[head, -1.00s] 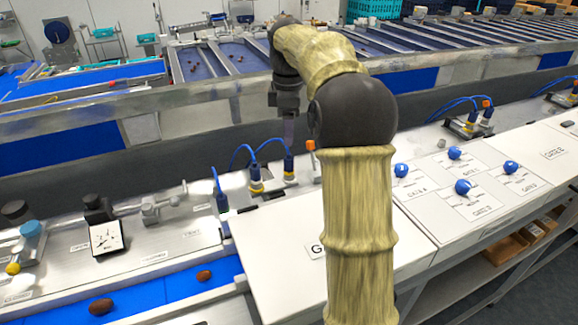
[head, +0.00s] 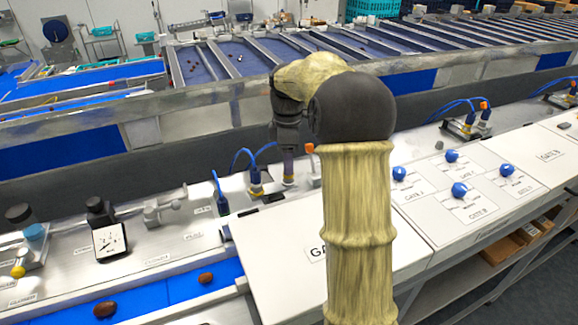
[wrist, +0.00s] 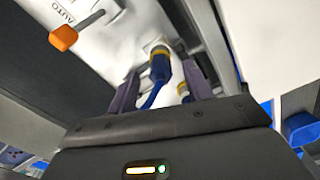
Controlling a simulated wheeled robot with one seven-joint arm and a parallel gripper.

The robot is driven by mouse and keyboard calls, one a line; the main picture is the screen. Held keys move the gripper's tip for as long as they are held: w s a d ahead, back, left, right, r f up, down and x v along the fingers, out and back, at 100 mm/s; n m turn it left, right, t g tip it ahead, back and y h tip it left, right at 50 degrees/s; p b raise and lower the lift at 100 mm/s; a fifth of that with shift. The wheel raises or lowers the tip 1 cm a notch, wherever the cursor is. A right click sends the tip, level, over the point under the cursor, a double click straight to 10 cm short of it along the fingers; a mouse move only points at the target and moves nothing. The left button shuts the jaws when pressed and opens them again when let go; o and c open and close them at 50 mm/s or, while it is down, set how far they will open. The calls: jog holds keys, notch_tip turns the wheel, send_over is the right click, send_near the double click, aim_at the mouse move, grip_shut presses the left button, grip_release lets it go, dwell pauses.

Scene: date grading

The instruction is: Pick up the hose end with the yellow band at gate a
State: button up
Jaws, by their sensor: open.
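In the head view my gripper (head: 288,150) points down over a blue hose end at gate A, hiding its upper part; its pale yellow-banded foot (head: 288,180) shows below. In the wrist view my gripper (wrist: 160,78) is open, with a dark finger on each side. A blue hose end with a yellow band (wrist: 160,62) shows between the fingers, with no grip visible. In the head view another yellow-banded hose end (head: 255,180) stands just left of my gripper.
An orange-tipped lever (head: 310,148) stands close right of my gripper; it also shows in the wrist view (wrist: 63,38). A dark blue connector (head: 221,195) stands further left. A white panel with blue knobs (head: 459,190) lies right.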

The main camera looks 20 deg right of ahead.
jog(key=shift+f, duration=1.2)
jog(key=shift+c, duration=0.4)
grip_shut()
jog(key=shift+s, duration=0.1)
